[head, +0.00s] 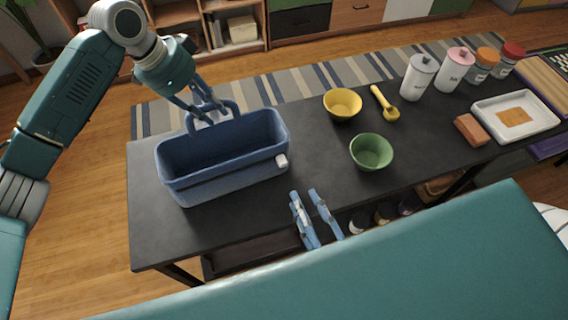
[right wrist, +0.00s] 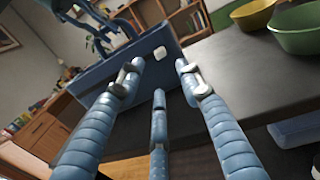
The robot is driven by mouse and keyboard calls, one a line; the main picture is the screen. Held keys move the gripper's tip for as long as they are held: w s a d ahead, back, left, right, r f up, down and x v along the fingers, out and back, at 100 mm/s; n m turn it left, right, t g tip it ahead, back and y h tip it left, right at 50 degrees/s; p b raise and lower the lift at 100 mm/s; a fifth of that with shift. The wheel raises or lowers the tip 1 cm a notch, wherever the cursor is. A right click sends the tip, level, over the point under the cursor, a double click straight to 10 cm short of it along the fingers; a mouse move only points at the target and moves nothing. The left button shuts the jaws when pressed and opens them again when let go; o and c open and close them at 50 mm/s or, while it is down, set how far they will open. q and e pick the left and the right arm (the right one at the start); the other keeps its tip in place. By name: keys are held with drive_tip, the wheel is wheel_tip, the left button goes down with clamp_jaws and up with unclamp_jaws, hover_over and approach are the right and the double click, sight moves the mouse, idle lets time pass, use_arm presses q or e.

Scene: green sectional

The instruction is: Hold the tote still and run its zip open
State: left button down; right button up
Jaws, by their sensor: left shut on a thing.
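The blue tote (head: 225,183) stands on the dark table at the left. Its top shows a darker blue hollow inside a raised rim. A white zip pull (head: 281,161) sits at the tote's right end, and it also shows in the right wrist view (right wrist: 160,52). My left gripper (head: 207,114) is shut on the tote's handle (head: 234,106) at the far side; its fingers partly hide the handle. My right gripper (head: 304,194) is open and empty near the table's front edge, apart from the tote. In the right wrist view its spread fingers (right wrist: 158,75) point toward the tote and pull.
A green bowl (head: 371,152), a yellow bowl (head: 342,103) and a yellow scoop (head: 385,103) lie right of the tote. Canisters, jars, a brick-coloured block (head: 471,130) and a white tray (head: 516,132) stand farther right. The table (head: 240,220) is clear in front of the tote.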

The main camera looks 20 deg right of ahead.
sight(283, 166)
drive_tip(key=w, duration=0.7)
drive_tip(key=w+a, duration=0.1)
drive_tip(key=w, duration=0.3)
drive_tip(key=shift+w, duration=0.15)
drive_tip(key=shift+a, duration=0.1)
clamp_jaws()
